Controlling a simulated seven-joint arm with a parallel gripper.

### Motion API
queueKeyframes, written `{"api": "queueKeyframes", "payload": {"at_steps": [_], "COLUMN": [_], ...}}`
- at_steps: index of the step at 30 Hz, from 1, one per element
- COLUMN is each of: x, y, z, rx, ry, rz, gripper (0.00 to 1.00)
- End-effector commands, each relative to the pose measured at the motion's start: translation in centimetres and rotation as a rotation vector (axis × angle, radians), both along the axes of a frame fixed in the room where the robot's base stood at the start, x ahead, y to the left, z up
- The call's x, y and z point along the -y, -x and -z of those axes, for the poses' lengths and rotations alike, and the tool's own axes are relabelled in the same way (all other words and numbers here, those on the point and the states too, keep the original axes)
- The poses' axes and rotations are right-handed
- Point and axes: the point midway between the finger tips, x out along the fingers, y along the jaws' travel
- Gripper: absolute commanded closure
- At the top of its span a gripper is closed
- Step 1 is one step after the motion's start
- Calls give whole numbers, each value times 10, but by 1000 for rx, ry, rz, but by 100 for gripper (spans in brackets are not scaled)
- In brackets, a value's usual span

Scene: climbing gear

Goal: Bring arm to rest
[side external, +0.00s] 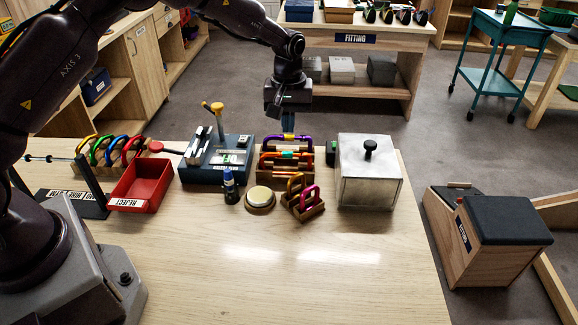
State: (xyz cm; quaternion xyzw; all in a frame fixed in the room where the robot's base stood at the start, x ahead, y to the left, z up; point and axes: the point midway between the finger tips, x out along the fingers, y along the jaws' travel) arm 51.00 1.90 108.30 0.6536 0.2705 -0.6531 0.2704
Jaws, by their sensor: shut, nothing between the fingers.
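My gripper (289,124) points down at the back of the workbench, over the wooden rack (287,176) of coloured carabiners. Its fingertips are just behind or above the purple carabiner (283,140); whether they touch it I cannot tell. The fingers are closed with nothing seen between them. An orange carabiner (275,158) sits in front of the purple one on the rack. My arm reaches in from the upper left and bends down at the wrist.
A red REJECT bin (140,187), a dark test fixture (217,163) with a yellow-topped lever and a lidded metal box (370,173) stand nearby. A bottle (230,187), a round pad (260,198) and a small carabiner stand (303,198) sit in front. The bench's front (290,275) is clear.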

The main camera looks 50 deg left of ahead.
Motion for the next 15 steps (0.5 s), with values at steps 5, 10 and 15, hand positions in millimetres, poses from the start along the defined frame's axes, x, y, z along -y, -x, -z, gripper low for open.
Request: {"api": "queueKeyframes", "payload": {"at_steps": [5, 10, 15], "x": [0, 0, 0], "y": [1, 0, 0], "z": [22, 34, 36], "rx": [-3, -2, -1], "ry": [0, 1, 1], "rz": [0, 0, 0], "gripper": [100, 100, 100]}}
